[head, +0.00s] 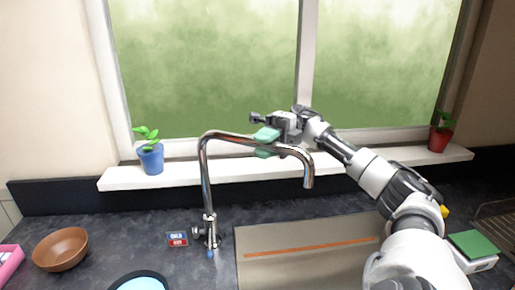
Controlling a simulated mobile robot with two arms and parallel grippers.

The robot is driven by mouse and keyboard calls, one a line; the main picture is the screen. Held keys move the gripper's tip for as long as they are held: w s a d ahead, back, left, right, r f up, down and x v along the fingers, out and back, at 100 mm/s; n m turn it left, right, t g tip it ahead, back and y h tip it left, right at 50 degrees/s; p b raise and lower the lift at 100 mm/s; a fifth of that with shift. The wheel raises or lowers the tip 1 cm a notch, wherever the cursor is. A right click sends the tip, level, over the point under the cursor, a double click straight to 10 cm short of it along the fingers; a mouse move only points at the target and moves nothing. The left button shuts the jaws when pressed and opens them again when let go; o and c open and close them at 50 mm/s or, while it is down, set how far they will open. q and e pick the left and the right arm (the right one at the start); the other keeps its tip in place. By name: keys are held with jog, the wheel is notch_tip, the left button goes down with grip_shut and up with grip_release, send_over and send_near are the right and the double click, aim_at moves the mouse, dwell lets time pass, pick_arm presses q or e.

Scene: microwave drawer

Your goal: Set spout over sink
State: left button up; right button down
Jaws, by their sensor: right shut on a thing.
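The chrome faucet (205,180) rises from the dark counter, and its curved spout (308,172) reaches to the right with its tip pointing down. The tip hangs above the brown-grey panel (300,270) with an orange stripe, where a sink would lie; I cannot tell whether this is the basin or a cover. My left gripper is not in view.
A window sill (225,172) runs behind the faucet, with a blue plant pot (151,159) left and a red pot (439,139) right. A brown bowl (61,250) sits left on the counter.

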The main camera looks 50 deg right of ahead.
jog(key=shift+r, duration=0.1)
jog(key=c, duration=0.9)
grip_release()
jog(key=shift+w+d, duration=0.1)
jog(key=shift+d, duration=0.05)
